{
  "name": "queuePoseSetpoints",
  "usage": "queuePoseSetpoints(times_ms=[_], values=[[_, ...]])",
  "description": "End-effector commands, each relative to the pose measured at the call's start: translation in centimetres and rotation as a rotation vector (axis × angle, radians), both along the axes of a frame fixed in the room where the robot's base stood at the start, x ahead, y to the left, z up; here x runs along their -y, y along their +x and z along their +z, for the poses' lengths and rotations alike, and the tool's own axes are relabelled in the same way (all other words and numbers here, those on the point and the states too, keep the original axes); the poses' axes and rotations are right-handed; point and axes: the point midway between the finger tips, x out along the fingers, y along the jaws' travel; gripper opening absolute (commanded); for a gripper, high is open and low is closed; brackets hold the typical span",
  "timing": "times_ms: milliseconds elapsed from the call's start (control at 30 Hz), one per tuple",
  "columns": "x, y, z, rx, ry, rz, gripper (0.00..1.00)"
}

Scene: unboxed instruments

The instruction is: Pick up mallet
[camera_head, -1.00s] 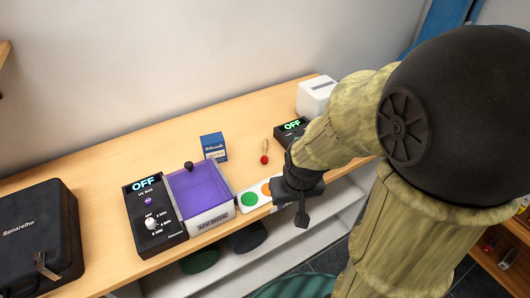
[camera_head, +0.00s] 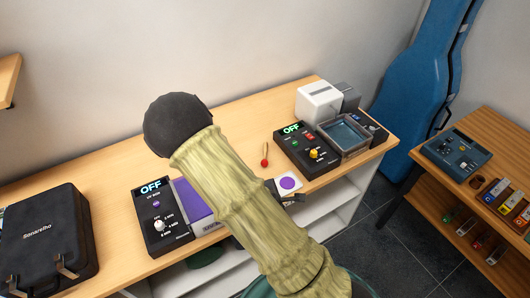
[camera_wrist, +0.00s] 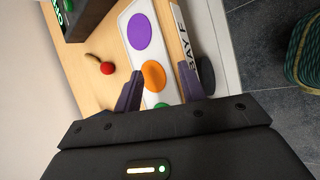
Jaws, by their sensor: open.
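The mallet (camera_head: 265,156) is small, with a red ball head and a light wooden handle. It lies on the wooden table (camera_head: 110,170) between my arm and a black "OFF" device. In the wrist view the mallet's red head (camera_wrist: 107,68) shows left of the fingers, apart from them, with its handle pointing up and left. My gripper (camera_wrist: 160,72) is open and empty, its dark fingers over a white strip with coloured dots near the table's front edge. In the head view my arm hides most of the gripper.
The white strip (camera_wrist: 126,18) has purple, orange and green dots. A black UV device (camera_head: 158,222) and purple tray (camera_head: 187,195) stand left, partly behind my arm. The "OFF" device (camera_head: 298,148) and a white appliance (camera_head: 318,101) stand right. A black case (camera_head: 45,235) is far left.

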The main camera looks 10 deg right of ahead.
Motion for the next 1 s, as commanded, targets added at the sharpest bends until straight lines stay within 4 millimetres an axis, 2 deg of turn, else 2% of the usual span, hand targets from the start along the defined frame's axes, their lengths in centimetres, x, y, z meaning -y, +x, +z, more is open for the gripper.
queuePoseSetpoints(times_ms=[267, 400, 500, 667, 1000], values=[[-0.4, 2.2, 1.2, 0.05, -0.437, 0.43, 0.4], [-1.6, 3.5, 2.6, 0.089, -0.696, 0.659, 0.4], [-2.4, 4.1, 3.4, 0.113, -0.824, 0.765, 0.4], [-3.0, 4.4, 3.9, 0.129, -0.909, 0.831, 0.4], [-3.0, 4.5, 3.8, 0.13, -0.909, 0.832, 0.4]])
